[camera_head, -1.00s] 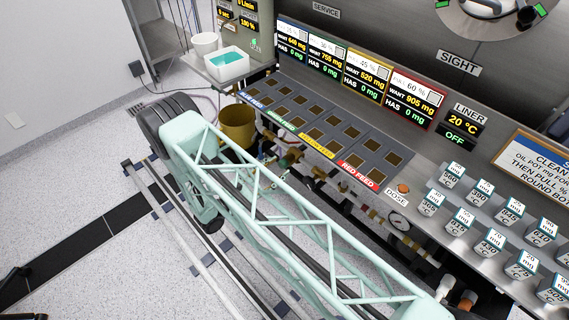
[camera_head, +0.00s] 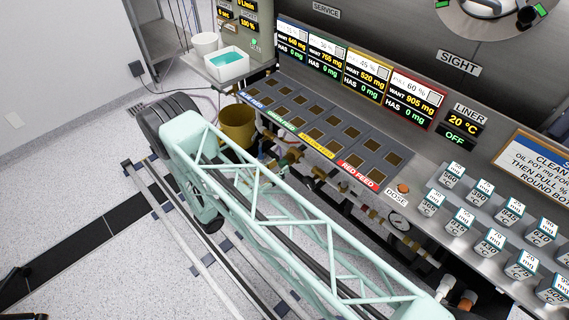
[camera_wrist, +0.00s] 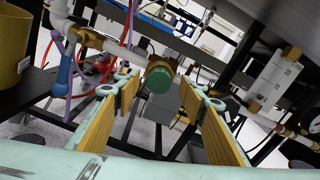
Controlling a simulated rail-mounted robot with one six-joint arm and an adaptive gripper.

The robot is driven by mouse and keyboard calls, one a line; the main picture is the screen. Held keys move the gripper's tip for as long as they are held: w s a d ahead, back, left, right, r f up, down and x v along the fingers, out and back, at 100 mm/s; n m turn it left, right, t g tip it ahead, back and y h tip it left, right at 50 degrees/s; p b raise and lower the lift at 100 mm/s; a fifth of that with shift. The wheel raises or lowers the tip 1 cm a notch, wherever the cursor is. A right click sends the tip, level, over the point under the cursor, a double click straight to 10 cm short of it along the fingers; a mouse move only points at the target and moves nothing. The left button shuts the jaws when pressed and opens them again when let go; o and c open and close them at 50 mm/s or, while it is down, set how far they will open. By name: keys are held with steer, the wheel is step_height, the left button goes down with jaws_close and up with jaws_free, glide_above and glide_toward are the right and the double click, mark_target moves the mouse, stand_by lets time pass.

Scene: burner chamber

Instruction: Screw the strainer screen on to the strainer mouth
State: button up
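In the wrist view, a brass fitting with a round green end (camera_wrist: 159,79) sits on a pipe under the bench, its green end facing the camera. It looks like the strainer body; whether the green end is the screen, a cap or the mouth I cannot tell. My gripper (camera_wrist: 159,88) is open, with one yellow-padded finger on each side of the fitting in the picture. No contact shows, and the gap in depth is unclear. Nothing is visibly held between the fingers. No separate strainer screen can be made out. The head view does not show the gripper.
Pale pipes, a blue-handled valve (camera_wrist: 64,76) and red and purple hoses lie left of the fingers. A brass bucket (camera_wrist: 12,45) is at far left, also in the head view (camera_head: 237,124). A white box (camera_wrist: 275,76) and pipework crowd the right. The bench (camera_head: 385,190) overhangs.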

steer(key=shift+n, duration=2.4)
steer(key=shift+n, duration=0.3)
steer(key=shift+n, duration=5.7)
steer(key=shift+n, duration=0.4)
steer(key=shift+n, duration=4.6)
